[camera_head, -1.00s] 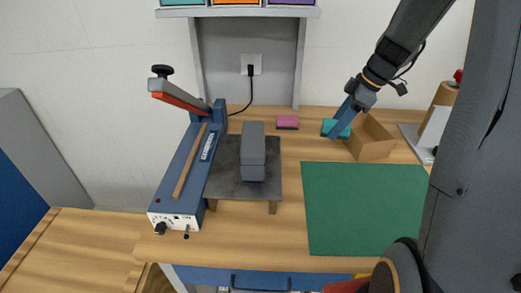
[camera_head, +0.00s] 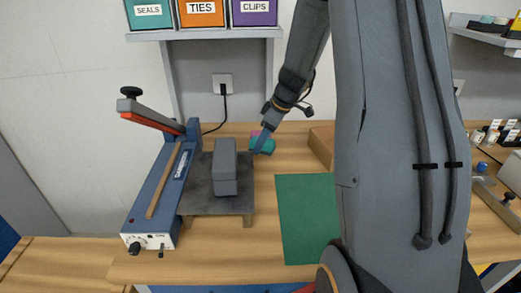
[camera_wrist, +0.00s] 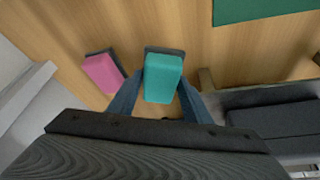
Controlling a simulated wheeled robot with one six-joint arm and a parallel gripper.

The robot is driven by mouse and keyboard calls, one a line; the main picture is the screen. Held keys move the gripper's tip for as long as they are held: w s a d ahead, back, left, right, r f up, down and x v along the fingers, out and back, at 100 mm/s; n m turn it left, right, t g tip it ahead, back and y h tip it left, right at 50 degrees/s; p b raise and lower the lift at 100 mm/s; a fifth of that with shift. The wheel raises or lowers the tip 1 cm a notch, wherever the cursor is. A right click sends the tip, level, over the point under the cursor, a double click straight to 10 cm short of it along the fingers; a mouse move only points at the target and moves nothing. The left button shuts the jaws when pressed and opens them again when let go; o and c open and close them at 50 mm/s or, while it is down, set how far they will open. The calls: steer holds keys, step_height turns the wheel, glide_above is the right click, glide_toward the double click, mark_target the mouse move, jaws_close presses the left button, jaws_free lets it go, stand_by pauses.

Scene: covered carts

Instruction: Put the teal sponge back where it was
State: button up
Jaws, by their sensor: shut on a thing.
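The teal sponge (camera_head: 268,146) has a dark scouring side and is held near the back of the bench. In the wrist view the teal sponge (camera_wrist: 163,80) sits between the two blue fingers. My gripper (camera_head: 261,143) is shut on it. A pink sponge (camera_wrist: 101,72) with a dark side lies on the wood just left of it, with a small gap. In the head view the pink sponge (camera_head: 255,134) is mostly hidden behind my gripper and the teal sponge. I cannot tell how far the teal sponge is above the bench.
A grey block (camera_head: 225,170) rests on a dark raised plate (camera_head: 197,193), beside a blue sealer (camera_head: 165,195) on the left. An open cardboard box (camera_head: 322,143) stands to the right, partly behind my arm. A green mat (camera_head: 306,220) lies flat in front. Labelled bins sit on a shelf (camera_head: 205,34) above.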

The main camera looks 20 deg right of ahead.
steer(key=shift+f+p, duration=0.35)
steer(key=shift+f, duration=1.4)
steer(key=shift+f, duration=0.1)
steer(key=o, duration=1)
steer(key=shift+r, duration=0.2)
steer(key=b+v, duration=0.3)
steer(key=v, duration=0.9)
steer(key=shift+w, duration=0.1)
